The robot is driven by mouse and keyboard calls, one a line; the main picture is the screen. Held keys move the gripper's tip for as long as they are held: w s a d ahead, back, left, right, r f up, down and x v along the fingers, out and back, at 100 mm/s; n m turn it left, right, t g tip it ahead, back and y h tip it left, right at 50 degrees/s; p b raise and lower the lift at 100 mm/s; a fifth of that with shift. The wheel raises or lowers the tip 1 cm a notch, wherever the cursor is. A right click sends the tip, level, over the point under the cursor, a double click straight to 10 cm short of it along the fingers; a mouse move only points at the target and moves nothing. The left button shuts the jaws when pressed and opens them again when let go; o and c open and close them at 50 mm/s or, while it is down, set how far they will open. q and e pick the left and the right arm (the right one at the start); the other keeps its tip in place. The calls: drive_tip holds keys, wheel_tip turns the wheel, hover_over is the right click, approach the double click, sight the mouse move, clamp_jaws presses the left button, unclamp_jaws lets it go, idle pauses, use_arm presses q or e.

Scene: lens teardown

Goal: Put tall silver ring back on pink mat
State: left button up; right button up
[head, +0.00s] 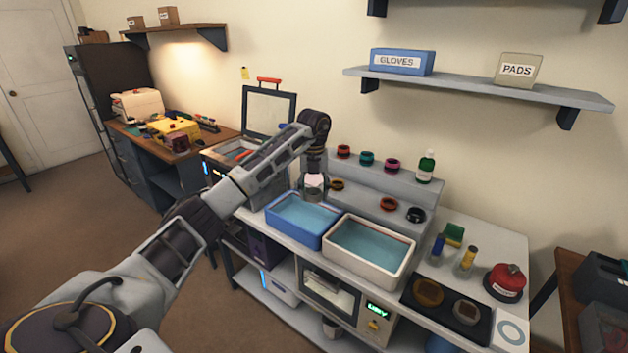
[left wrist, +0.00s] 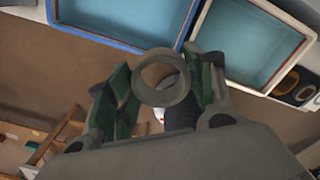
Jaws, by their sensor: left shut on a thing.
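My left gripper (head: 313,190) is shut on a tall silver ring (head: 312,196) and holds it above the back left part of the blue tub (head: 290,230). In the left wrist view the grey ring (left wrist: 165,98) sits between the green-padded fingers of the gripper (left wrist: 165,76), its round opening facing the camera. The blue tub's rim (left wrist: 120,42) lies beyond it. I cannot make out a pink mat in either view. My right gripper is not in view.
A white tub (head: 362,268) with blue liquid stands right of the blue one. Behind, a grey stepped rack (head: 362,190) holds several coloured rings and a green bottle (head: 426,168). A red rounded container (head: 506,281) and a black tray (head: 445,322) are at the right.

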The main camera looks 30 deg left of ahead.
use_arm(q)
drive_tip(key=shift+n, duration=0.9)
drive_tip(key=shift+s+n, duration=0.2)
drive_tip(key=shift+n, duration=0.9)
drive_tip(key=shift+a+n, duration=0.1)
drive_tip(key=shift+n, duration=1.6)
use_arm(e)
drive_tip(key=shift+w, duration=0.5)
use_arm(q)
drive_tip(key=shift+n, duration=0.3)
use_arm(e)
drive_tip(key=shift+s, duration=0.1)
